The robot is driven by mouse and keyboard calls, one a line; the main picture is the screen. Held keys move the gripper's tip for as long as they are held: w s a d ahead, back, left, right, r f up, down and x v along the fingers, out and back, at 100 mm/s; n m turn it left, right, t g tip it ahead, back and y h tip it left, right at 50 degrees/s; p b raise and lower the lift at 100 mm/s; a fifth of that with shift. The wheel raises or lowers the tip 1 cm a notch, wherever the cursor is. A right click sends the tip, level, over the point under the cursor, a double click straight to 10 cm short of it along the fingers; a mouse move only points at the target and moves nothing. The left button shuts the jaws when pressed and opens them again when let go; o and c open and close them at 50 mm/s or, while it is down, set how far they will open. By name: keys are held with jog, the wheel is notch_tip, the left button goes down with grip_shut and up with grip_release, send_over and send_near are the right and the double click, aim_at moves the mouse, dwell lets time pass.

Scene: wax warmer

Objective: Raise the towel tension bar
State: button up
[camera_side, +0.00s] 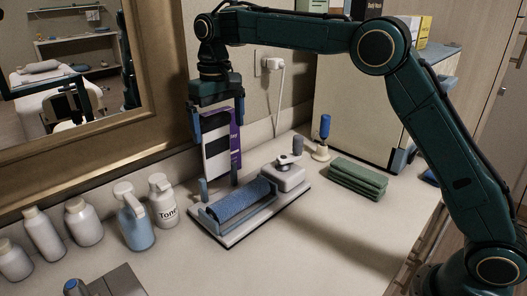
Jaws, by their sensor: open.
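A device on a pale base plate (236,238) lies on the counter, with a blue textured roll (240,199) along its left part and a whitish block with a grey knob (289,173) at its right. A blue-grey upright piece (204,190) stands at the roll's left end. I cannot tell which part is the towel tension bar. My gripper (217,138) hangs pointing down above and behind the roll, apart from it, with its blue-tipped fingers spread.
White bottles (84,223), a blue-and-white pump bottle (136,220) and a toner bottle (163,203) stand to the left. Folded green towels (357,178) and a blue-handled tool on a stand (323,137) are to the right. A gold-framed mirror (80,157) is behind.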

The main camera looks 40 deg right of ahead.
jog(key=s+f, duration=1.3)
notch_tip(320, 180, up, 14)
jog(key=r, duration=0.1)
jog(key=s+d+r+t, duration=0.2)
jog(key=s+d, duration=0.6)
jog(key=s, duration=0.4)
jog(key=shift+s+r+t, duration=0.3)
jog(key=shift+s+t, duration=0.05)
jog(key=shift+t, duration=0.15)
dwell(1.1)
jog(key=shift+s, duration=0.15)
